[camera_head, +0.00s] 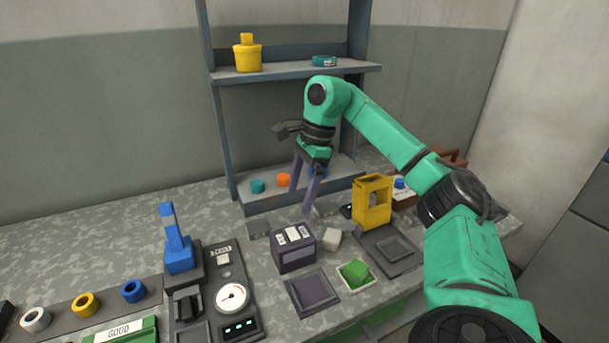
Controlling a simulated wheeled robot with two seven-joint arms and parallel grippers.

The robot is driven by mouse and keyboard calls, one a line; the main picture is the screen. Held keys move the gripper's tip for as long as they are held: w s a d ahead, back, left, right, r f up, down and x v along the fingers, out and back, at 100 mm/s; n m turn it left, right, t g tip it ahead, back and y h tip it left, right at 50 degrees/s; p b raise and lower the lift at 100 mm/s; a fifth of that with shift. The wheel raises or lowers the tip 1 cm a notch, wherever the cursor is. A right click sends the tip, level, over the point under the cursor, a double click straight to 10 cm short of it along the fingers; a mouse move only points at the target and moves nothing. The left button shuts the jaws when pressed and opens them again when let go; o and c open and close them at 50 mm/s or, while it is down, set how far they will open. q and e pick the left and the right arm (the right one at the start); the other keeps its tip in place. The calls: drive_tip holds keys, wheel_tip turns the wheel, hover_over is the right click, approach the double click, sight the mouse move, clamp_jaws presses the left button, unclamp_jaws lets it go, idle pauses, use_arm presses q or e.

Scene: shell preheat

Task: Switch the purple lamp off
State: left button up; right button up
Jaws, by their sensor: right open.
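I cannot make out a clear purple lamp or whether one is lit. A dark purple box (292,256) with white labels on top stands on the bench below my right gripper, and a flat dark purple pad (313,291) lies in front of it. My right gripper (300,202) points down above the back of the bench, fingers apart, with nothing between them. It appears to be above and behind the purple box, clear of it. My left gripper is not in view.
A yellow frame-like block (372,203) stands right of the gripper, and a small grey cube (332,239) is beside the purple box. A green block (355,271) sits in a pale tray. A blue lever (176,243) and gauge (232,297) are left. The shelf (300,75) rises behind.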

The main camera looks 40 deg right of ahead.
drive_tip(key=p+v, duration=0.1)
drive_tip(key=v, duration=0.4)
drive_tip(key=shift+r, duration=0.1)
